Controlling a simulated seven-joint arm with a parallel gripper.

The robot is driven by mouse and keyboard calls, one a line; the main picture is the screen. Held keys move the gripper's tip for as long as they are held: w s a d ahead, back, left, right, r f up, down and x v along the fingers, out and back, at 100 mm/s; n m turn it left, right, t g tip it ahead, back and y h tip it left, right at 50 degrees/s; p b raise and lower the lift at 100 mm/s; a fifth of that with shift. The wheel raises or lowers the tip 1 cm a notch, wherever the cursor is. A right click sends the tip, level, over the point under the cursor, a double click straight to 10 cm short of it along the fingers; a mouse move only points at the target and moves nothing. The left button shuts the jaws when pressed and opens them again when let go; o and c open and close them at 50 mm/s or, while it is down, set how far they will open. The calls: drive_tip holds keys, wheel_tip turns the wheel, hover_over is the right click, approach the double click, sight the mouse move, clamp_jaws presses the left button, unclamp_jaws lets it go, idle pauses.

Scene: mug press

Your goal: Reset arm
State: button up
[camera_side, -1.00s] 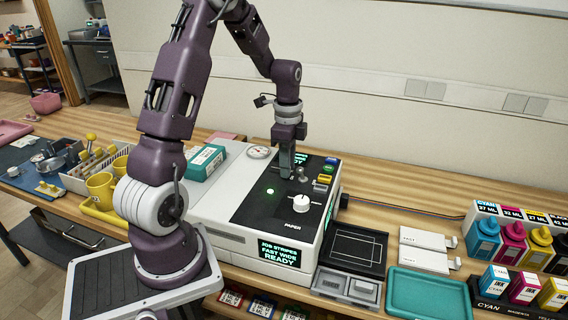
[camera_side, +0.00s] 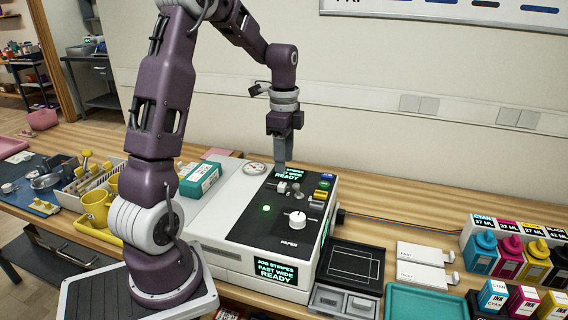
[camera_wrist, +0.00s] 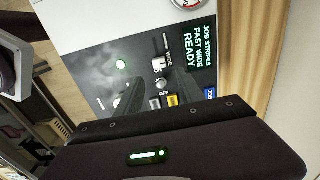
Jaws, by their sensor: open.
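My gripper (camera_side: 280,163) points down above the press's black control panel, near its back edge and apart from any held thing. In the wrist view its two dark fingers (camera_wrist: 140,97) are spread with nothing between them. The press (camera_side: 262,205) is white with a black top panel. The panel carries a white PAPER dial (camera_side: 297,219), small lever switches (camera_side: 288,188), a lit green lamp (camera_side: 267,208) and coloured buttons. Its front display (camera_side: 276,270) reads JOB STRIPES, FAST WIDE, READY. The top display (camera_wrist: 195,47) shows the same words in the wrist view.
A round gauge (camera_side: 255,168) and a teal box (camera_side: 200,178) are on the press's left part. Yellow mugs (camera_side: 96,207) stand at the left. A black tray (camera_side: 352,264), a teal tray (camera_side: 425,303) and ink bottles (camera_side: 483,252) are at the right.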

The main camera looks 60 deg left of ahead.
drive_tip(key=s+d+r+n+t, duration=0.2)
drive_tip(key=d+r, duration=0.5)
drive_tip(key=d, duration=0.2)
drive_tip(key=s+d+r+n+t, duration=0.3)
drive_tip(key=s+d+n, duration=0.4)
drive_tip(key=s+d, duration=0.6)
drive_tip(key=shift+s+d+t, duration=0.3)
drive_tip(key=shift+s+d, duration=0.05)
drive_tip(key=shift+s, duration=0.9)
